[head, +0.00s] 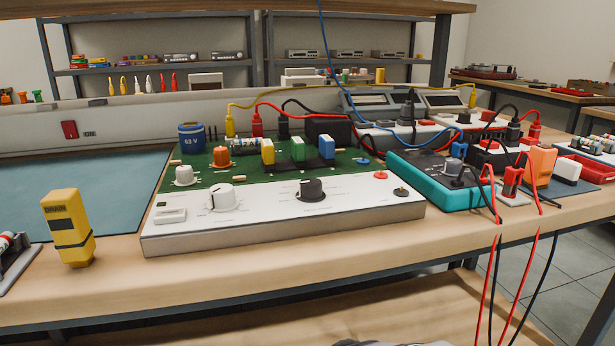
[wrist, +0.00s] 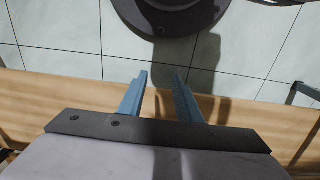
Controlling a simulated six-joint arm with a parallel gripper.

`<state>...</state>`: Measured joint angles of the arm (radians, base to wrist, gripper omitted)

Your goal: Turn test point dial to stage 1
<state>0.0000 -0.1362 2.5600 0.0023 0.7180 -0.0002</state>
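A white front panel (head: 268,224) of an amplifier-like unit with a green circuit board lies on the workbench. It carries a white dial (head: 223,198) at left and a black dial (head: 312,190) near the middle. The panel print is too small to read, so I cannot tell which is the test point dial or its stage marks. My gripper (wrist: 161,75) shows in the wrist view with two blue fingers apart and nothing between them. It is over the floor and a wooden surface, away from the dials. The gripper does not show in the head view.
A yellow drain tool (head: 69,228) stands left of the panel. A teal meter (head: 432,180) with red and black leads sits to the right, some leads hanging over the front edge. Capacitors and knobs rise from the green board (head: 340,166). Bare bench (head: 250,280) lies in front.

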